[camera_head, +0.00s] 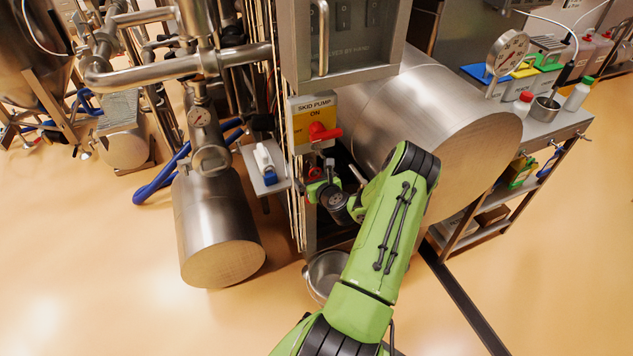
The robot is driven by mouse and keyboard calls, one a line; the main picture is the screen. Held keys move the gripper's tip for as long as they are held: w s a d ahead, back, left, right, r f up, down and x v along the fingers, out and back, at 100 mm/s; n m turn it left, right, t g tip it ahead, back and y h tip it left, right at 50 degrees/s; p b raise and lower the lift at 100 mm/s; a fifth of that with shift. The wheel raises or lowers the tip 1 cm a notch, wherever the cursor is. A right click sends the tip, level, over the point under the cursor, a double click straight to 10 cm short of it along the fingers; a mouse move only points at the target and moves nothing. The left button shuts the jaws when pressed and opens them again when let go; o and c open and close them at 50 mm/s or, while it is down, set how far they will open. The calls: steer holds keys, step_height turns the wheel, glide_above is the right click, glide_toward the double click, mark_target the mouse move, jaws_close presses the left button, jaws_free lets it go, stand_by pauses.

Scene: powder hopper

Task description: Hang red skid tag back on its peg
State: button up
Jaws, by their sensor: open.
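My green arm reaches up from the bottom of the head view to the skid pump panel (313,108). My gripper (318,184) is just below this panel, small and partly hidden by its own wrist; it is open. A small red patch (315,172) shows beside the gripper; I cannot tell whether it is the red skid tag or whether the gripper touches it. The panel reads "SKID PUMP ON" and carries a red rotary handle (324,132). I cannot make out the tag's peg.
A small ledge (268,180) with a white and blue item is left of my gripper. A large steel cylinder (450,120) is close on the right. A steel bowl (322,272) is below. A bench (545,128) with bottles stands at right. Floor is open at lower left.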

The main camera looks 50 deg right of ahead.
steer(key=p+v, duration=0.1)
steer(key=v, duration=1.4)
steer(key=shift+s+r, duration=0.15)
steer(key=shift+s, duration=0.1)
steer(key=w+a+r+n+g+y+p, duration=0.1)
steer(key=w+a+r+n+y+p, duration=0.15)
steer(key=a+r+n, duration=0.45)
steer(key=w+a+r+n+g+y+p, duration=0.1)
steer(key=w+a+r+n+g+y, duration=0.2)
steer(key=a+n, duration=0.65)
steer(key=w+a+r+n+y+p, duration=0.2)
steer(key=w+a+r+n+y, duration=0.25)
steer(key=a+n, duration=0.4)
steer(key=s+a+r+n+g+h+p, duration=0.1)
steer(key=s+a+r+n, duration=0.3)
steer(key=s+r+n, duration=0.4)
steer(key=s+a+r+n+g+h+p, duration=0.1)
steer(key=s+a+r+n+p, duration=0.3)
steer(key=s+r+n, duration=0.4)
step_height(320, 180, up, 3)
steer(key=shift+s+a+r+n+h, duration=0.1)
steer(key=shift+s+a+n+h, duration=0.1)
steer(key=shift+a+n+h, duration=0.3)
